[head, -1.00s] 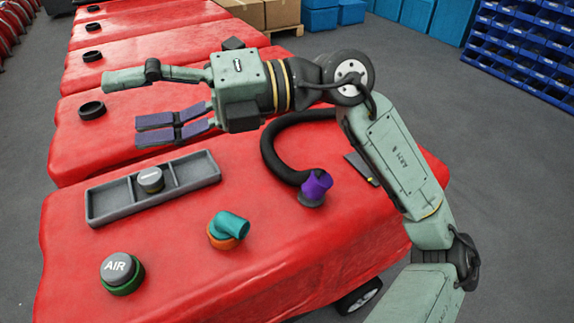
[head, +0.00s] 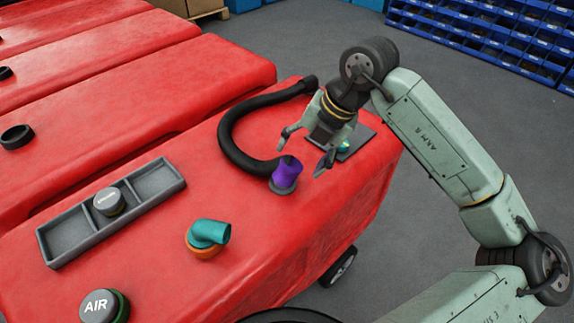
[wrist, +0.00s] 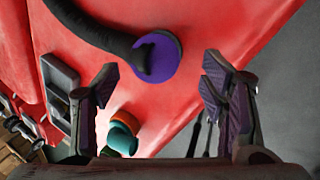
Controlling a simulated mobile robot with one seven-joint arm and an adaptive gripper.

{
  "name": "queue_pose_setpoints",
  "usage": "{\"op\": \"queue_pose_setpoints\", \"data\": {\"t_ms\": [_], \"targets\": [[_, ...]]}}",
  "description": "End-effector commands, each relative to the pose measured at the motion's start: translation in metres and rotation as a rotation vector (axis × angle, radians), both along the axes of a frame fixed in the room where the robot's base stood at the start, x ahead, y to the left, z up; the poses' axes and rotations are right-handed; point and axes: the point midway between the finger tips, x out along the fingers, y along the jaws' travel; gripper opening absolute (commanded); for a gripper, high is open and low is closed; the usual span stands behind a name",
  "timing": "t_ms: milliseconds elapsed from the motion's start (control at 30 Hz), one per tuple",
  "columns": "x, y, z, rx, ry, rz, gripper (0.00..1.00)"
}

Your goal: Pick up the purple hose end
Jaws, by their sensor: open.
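The purple hose end (head: 286,172) caps a black corrugated hose (head: 232,139) that curves across the red tank top. My gripper (head: 304,152) is open and empty, above the tank and just to the right of the purple end. In the wrist view the purple end (wrist: 157,57) shows beyond my open fingers (wrist: 158,85), between them and slightly left of the middle, with a visible gap to both.
A teal elbow (head: 210,232) stands on an orange ring (head: 202,249). A grey tray (head: 70,237) holds a round grey cap (head: 109,201). An AIR cap (head: 100,306) sits at the front left. A dark plate (head: 357,141) lies behind my gripper.

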Motion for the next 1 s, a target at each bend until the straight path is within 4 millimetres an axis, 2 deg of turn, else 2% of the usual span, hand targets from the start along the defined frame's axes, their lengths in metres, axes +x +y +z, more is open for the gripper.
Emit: {"op": "queue_pose_setpoints", "data": {"t_ms": [167, 333, 500, 767, 1000], "targets": [[0.001, 0.007, -0.010, 0.003, 0.000, 0.003, 0.66], [0.002, 0.022, -0.030, 0.006, 0.001, 0.006, 0.66], [0.005, 0.028, -0.049, 0.003, 0.000, 0.004, 0.66], [0.005, 0.028, -0.052, 0.003, -0.002, 0.004, 0.66], [0.005, 0.028, -0.052, 0.002, -0.001, 0.003, 0.50]]}}
